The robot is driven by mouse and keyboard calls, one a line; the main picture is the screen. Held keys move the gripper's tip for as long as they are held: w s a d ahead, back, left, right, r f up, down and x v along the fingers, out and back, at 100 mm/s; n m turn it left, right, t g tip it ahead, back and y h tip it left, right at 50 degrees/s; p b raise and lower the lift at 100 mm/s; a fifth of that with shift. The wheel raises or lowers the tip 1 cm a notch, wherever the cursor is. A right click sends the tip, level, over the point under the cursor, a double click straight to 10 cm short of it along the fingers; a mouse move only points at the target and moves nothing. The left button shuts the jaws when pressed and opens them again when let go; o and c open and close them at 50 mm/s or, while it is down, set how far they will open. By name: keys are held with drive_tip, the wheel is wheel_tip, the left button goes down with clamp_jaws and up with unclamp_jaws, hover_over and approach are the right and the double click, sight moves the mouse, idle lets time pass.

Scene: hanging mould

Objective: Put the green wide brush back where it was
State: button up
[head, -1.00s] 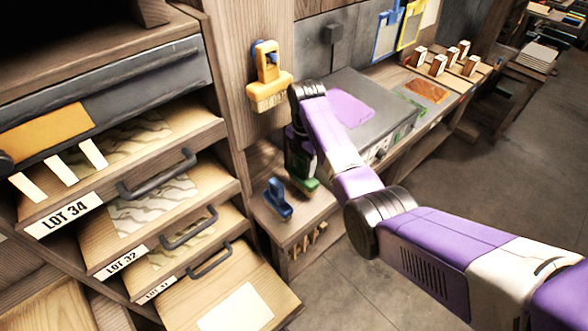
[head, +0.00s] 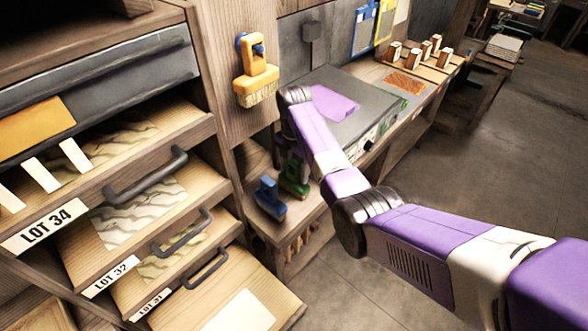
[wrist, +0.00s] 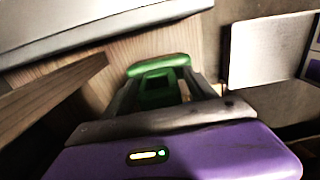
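The green wide brush (head: 294,178) is low at the side shelf, just right of the blue brush (head: 269,198). I cannot tell whether it rests on the shelf. My gripper (head: 291,163) points down over the green brush; the fingers are largely hidden in the head view. In the wrist view the green brush (wrist: 158,88) lies between my two fingers (wrist: 163,92), with its handle toward me and its wide head beyond. Whether the fingers press on the handle is not clear.
A yellow brush (head: 257,75) hangs on the wooden panel (head: 225,110) above. Open drawers with handles (head: 150,180) jut out at left. A grey bench unit (head: 350,105) with a purple sheet stands behind my arm. Open floor (head: 470,170) lies at right.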

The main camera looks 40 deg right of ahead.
sight(294, 160)
drive_tip(key=shift+r+b, duration=0.5)
drive_tip(key=shift+r, duration=3.4)
